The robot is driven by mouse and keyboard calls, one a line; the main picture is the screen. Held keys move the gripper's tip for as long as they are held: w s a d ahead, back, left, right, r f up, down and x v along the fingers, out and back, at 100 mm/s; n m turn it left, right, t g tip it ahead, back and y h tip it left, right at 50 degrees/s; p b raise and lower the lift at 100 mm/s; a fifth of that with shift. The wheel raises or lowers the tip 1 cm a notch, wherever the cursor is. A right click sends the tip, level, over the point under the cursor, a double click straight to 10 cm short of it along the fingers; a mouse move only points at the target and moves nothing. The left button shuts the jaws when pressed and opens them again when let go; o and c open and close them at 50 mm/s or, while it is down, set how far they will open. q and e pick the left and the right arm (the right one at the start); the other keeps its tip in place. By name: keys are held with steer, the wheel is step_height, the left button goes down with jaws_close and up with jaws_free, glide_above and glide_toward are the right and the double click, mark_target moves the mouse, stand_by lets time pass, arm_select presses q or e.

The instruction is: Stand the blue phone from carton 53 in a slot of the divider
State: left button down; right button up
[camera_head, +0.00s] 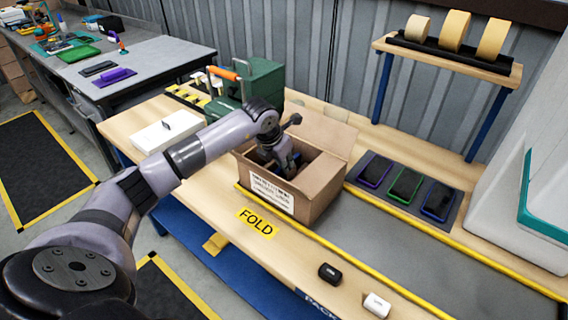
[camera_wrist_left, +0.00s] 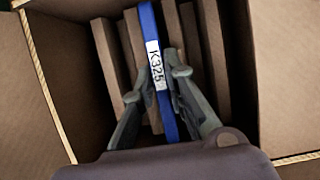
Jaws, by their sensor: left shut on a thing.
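The open carton (camera_head: 308,196) stands on the bench with its flaps up; the print on its white label is too small to read. My left gripper (camera_wrist_left: 156,86) reaches down into it. It is shut on the blue phone (camera_wrist_left: 146,22), seen edge-on with a white K325 label between the fingers. In the head view the phone is mostly hidden by the gripper and carton wall. Brown divider slats (camera_wrist_left: 190,35) stand on both sides of the phone inside the carton. I cannot tell how deep the phone sits between them. My right gripper is not in view.
A dark mat (camera_head: 361,190) with purple-, green- and blue-rimmed phones lies right of the carton. A white box (camera_head: 166,130) and green case (camera_head: 262,80) stand behind left. A tape shelf (camera_head: 450,62) rises at the back. Black (camera_head: 330,272) and white (camera_head: 377,304) small cases lie in front.

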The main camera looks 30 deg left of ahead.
arm_select(q)
steer(key=shift+s+f, duration=0.1)
steer(key=shift+f, duration=0.1)
stand_by(0.5)
steer(key=c, duration=1.5)
jaws_free()
steer(key=shift+r, duration=0.1)
steer(key=shift+c, duration=0.2)
steer(key=v, duration=1.2)
steer(key=shift+r, duration=0.15)
